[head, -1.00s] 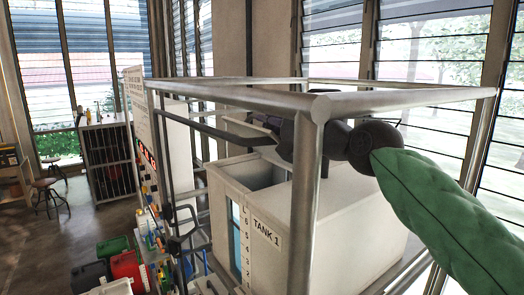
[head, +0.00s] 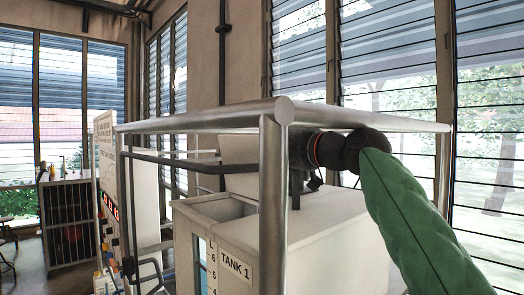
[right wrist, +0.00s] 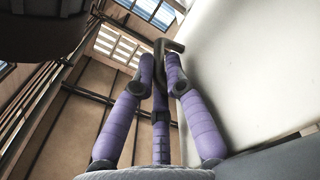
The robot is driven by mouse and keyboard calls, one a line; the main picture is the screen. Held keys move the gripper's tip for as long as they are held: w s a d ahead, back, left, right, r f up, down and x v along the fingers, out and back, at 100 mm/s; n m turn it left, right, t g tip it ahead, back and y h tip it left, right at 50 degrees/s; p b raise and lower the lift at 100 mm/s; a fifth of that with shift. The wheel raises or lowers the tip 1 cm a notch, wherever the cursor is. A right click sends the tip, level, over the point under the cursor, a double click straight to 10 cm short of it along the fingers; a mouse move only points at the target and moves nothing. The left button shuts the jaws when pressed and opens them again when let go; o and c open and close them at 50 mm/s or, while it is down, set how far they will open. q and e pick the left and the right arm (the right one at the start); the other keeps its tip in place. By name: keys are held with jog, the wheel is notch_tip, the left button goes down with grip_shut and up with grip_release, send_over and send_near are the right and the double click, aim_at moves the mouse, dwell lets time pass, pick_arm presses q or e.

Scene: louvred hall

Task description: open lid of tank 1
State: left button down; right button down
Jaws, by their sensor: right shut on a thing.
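Tank 1 (head: 325,250) is a white box with a "TANK 1" label and a level scale on its front, inside a metal pipe frame. Its top opening (head: 222,207) shows as a dark recess at the left. The pale lid (head: 240,152) stands raised behind this opening, partly hidden by the frame; in the right wrist view it looks like the large white panel (right wrist: 245,70). My right gripper (right wrist: 160,72), with purple fingers, is shut on the dark bent handle (right wrist: 173,46). In the head view its fingers are hidden behind the frame post. My left gripper is out of view.
The frame's top rail (head: 200,120) and front post (head: 273,200) stand between my head and the tank, close to my right arm. A panel with red digits (head: 108,200) is at left. A dark cabinet (head: 68,220) stands farther back. Louvred windows line the walls.

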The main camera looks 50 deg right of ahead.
jog(key=shift+d, duration=0.1)
dwell(0.3)
jog(key=c, duration=1.3)
grip_release()
jog(key=shift+s+a+f, duration=0.1)
jog(key=shift+s+a, duration=0.1)
jog(key=shift+s, duration=1.75)
jog(key=shift+s+a, duration=0.15)
jog(key=shift+s, duration=1.85)
jog(key=shift+s+a+f, duration=0.1)
jog(key=shift+s+a, duration=0.1)
jog(key=shift+s, duration=1.75)
jog(key=shift+w, duration=0.1)
